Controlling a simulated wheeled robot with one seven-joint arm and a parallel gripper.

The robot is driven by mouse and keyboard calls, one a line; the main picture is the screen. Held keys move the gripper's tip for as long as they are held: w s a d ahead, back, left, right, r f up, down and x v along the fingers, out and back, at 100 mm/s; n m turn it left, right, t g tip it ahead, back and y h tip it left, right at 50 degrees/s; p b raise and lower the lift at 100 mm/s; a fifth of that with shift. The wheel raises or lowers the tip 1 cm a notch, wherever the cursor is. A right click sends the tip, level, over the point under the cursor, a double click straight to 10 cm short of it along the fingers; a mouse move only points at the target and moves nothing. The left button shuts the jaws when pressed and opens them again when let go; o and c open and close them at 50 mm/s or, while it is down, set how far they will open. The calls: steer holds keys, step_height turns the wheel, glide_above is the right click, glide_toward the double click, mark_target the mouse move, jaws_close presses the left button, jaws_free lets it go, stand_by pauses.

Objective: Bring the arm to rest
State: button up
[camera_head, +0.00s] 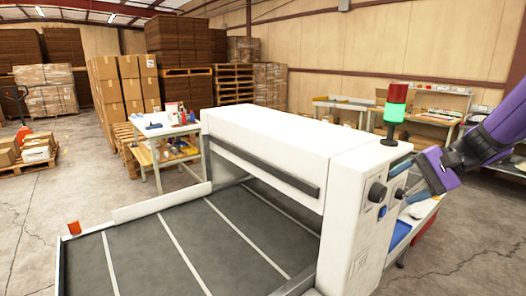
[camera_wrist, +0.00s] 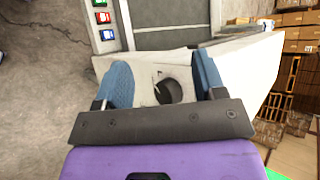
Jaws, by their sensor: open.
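My gripper (camera_head: 400,181) is at the right in the head view, beside the control panel on the end of the white machine (camera_head: 262,140). Its two blue fingers are spread apart with nothing between them in their grip. In the wrist view my gripper (camera_wrist: 164,78) faces the white panel, and a black knob (camera_wrist: 169,91) shows between the fingers. The same panel in the head view has a black knob (camera_head: 377,193) just left of the fingertips. I cannot tell whether the fingers touch the panel. My purple wrist comes in from the right edge.
A signal tower (camera_head: 395,112) with red top and green light stands on the machine close to my gripper. The machine's grey bed (camera_head: 180,245) extends left. A workbench (camera_head: 165,128) and stacked boxes (camera_head: 118,85) stand behind. Open floor (camera_head: 465,250) lies at the lower right.

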steer(key=s+r+n+t+h, duration=0.1)
steer(key=s+r+n+h, duration=0.1)
steer(key=s, duration=0.5)
steer(key=s+a+r+n+t+h, duration=0.1)
steer(key=s+r+n+h, duration=0.2)
steer(key=s+h, duration=0.2)
steer(key=s+a+r+n+t+h, duration=0.1)
steer(key=s+r+n+h, duration=0.1)
steer(key=s, duration=0.8)
steer(key=shift+s+r+h, duration=0.25)
steer(key=shift+r+h, duration=0.1)
steer(key=shift+h, duration=0.45)
